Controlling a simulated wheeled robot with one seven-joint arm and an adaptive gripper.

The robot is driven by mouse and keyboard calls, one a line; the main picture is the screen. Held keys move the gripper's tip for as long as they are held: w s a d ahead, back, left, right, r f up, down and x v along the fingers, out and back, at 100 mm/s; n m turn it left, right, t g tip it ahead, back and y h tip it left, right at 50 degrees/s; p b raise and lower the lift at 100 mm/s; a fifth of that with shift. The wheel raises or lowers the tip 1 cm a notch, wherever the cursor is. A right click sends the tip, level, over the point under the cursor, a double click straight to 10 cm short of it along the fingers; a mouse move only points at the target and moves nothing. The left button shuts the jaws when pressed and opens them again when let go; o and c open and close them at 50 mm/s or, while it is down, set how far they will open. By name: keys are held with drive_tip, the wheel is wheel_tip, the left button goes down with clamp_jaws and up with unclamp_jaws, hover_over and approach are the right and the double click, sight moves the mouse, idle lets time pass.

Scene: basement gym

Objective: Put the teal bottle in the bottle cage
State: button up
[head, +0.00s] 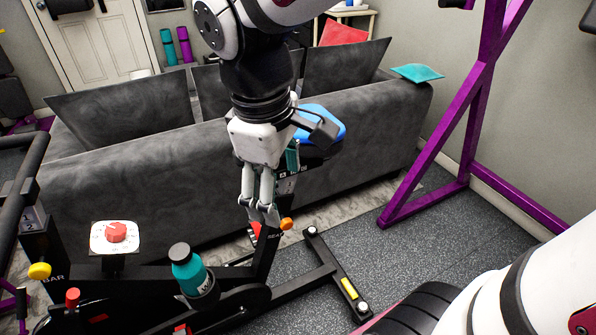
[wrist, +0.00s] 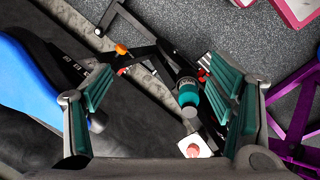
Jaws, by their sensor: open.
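The teal bottle (head: 188,270), with a dark cap, is on the exercise bike at the lower middle of the head view. It leans slightly, and its lower part is inside a black round holder (head: 206,294), which looks like the bottle cage. The bottle's base is hidden. My gripper (head: 264,214) is open and empty, pointing down above and to the right of the bottle, apart from it. In the wrist view, the bottle (wrist: 188,95) shows beyond the open fingers, nearer the right one.
The bike has a blue saddle (head: 323,120), an orange knob (head: 286,224) and a white plate with a red knob (head: 115,234). A grey sofa (head: 365,130) stands behind it. A purple rack (head: 455,125) is on the right. Some floor (head: 430,238) between is clear.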

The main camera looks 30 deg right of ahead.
drive_tip(key=s+d+r+m+y, duration=0.1)
drive_tip(key=s+d+m, duration=0.3)
drive_tip(key=s+m, duration=0.4)
drive_tip(key=s, duration=0.7)
drive_tip(key=shift+r, duration=0.15)
drive_tip(key=shift+w, duration=0.1)
